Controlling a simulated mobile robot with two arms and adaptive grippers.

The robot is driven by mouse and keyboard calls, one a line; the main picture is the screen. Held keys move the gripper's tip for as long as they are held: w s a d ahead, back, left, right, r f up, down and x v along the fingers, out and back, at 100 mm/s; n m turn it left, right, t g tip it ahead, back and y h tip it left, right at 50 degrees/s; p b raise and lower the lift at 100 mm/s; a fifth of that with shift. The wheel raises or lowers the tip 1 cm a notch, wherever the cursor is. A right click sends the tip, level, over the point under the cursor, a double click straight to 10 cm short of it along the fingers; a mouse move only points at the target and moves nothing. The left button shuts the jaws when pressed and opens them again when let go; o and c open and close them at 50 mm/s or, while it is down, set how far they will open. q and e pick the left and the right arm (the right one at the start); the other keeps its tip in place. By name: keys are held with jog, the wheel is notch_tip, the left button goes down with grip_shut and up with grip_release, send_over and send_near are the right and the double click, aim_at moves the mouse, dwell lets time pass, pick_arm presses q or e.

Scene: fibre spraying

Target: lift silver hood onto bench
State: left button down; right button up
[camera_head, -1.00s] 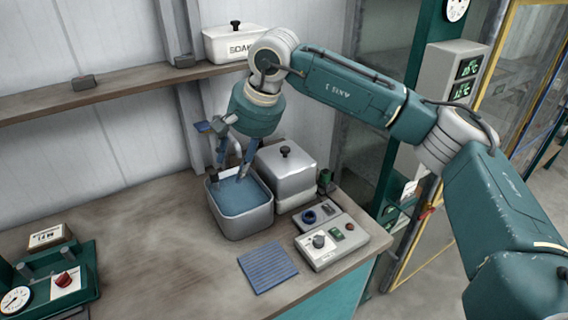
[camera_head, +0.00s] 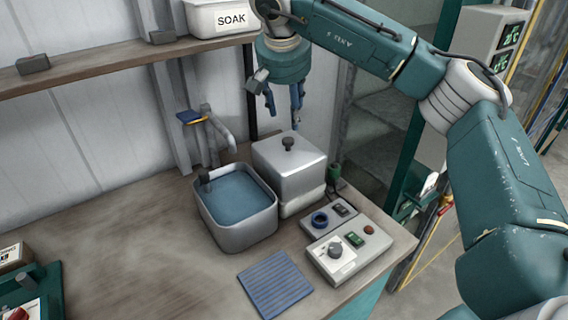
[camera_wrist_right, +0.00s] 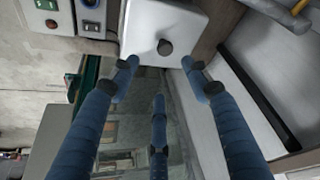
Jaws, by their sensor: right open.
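The silver hood (camera_head: 289,166) is a box-shaped metal cover with a dark knob (camera_head: 288,144) on top. It sits over a pale base (camera_head: 301,206) on the bench (camera_head: 130,255), right of the water basin. My right gripper (camera_head: 285,108) is open and empty, with its blue fingers pointing down above and slightly behind the knob. In the right wrist view the hood (camera_wrist_right: 150,20) and its knob (camera_wrist_right: 165,47) show just beyond the spread fingertips (camera_wrist_right: 160,72), apart from them. My left gripper is not in view.
A metal basin of water (camera_head: 237,200) with a tap (camera_head: 215,130) stands left of the hood. A control box (camera_head: 347,250) and a blue ribbed mat (camera_head: 275,284) lie in front. A shelf (camera_head: 90,65) holds a white SOAK box (camera_head: 222,18). The bench's left middle is clear.

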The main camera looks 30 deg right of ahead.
send_near(288, 140)
jog(key=f, duration=0.2)
jog(key=shift+w+d+f+p, duration=0.3)
jog(key=shift+d+p, duration=0.2)
jog(key=shift+d, duration=0.1)
jog(key=p+x, duration=0.1)
jog(key=x, duration=0.1)
jog(key=p+x, duration=0.1)
jog(key=x, duration=0.2)
jog(key=shift+w+a, duration=0.15)
jog(key=shift+a, duration=0.1)
jog(key=shift+w+d+f, duration=0.1)
jog(key=shift+f, duration=0.25)
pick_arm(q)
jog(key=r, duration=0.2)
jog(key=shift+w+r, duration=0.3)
pick_arm(e)
jog(key=shift+c, duration=0.5)
jog(key=shift+r, duration=0.1)
grip_shut()
